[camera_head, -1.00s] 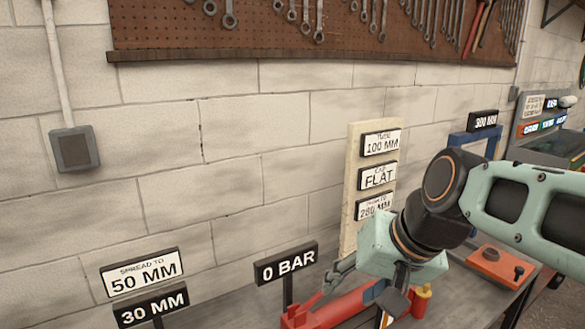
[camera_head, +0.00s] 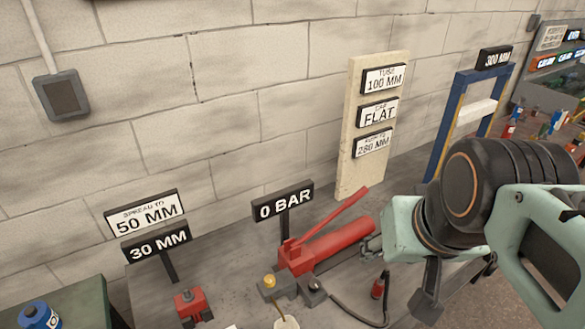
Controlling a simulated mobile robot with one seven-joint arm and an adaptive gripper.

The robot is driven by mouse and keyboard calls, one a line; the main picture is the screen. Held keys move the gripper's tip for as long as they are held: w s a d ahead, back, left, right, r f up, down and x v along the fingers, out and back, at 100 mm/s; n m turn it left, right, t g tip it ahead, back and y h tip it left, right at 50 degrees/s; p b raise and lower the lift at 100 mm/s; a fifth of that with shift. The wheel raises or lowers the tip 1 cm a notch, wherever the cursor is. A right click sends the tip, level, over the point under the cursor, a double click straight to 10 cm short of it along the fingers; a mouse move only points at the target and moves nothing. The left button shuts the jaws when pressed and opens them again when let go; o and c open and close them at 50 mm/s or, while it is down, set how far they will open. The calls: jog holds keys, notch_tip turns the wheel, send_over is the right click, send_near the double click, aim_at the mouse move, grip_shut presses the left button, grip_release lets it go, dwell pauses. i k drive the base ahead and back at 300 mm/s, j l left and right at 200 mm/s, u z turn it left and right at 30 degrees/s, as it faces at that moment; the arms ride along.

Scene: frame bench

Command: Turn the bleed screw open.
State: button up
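A red hand pump (camera_head: 338,246) with a long red lever lies on the bench. My gripper (camera_head: 399,276) is at the pump's right end, with its pale green body above the bench. One grey finger reaches left towards the pump end and a dark finger hangs lower right, apart from it. The gripper looks open, and I see nothing held between the fingers. I cannot make out the bleed screw for certain. A grey block with a yellow-topped pin (camera_head: 270,282) and a dark knob (camera_head: 314,286) sits before the pump. A sign (camera_head: 284,202) behind reads 0 BAR.
A dark hose (camera_head: 352,315) and a small red fitting (camera_head: 377,289) lie near the gripper. Signs reading 50 MM (camera_head: 146,218) and 30 MM (camera_head: 156,246) stand left. A board (camera_head: 353,180) with labels and a blue frame (camera_head: 446,130) stand behind. The bench between the signs is partly clear.

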aim_at(269, 280)
jog(key=u, duration=0.9)
jog(key=k+j+z, duration=0.2)
jog(key=k+j, duration=0.05)
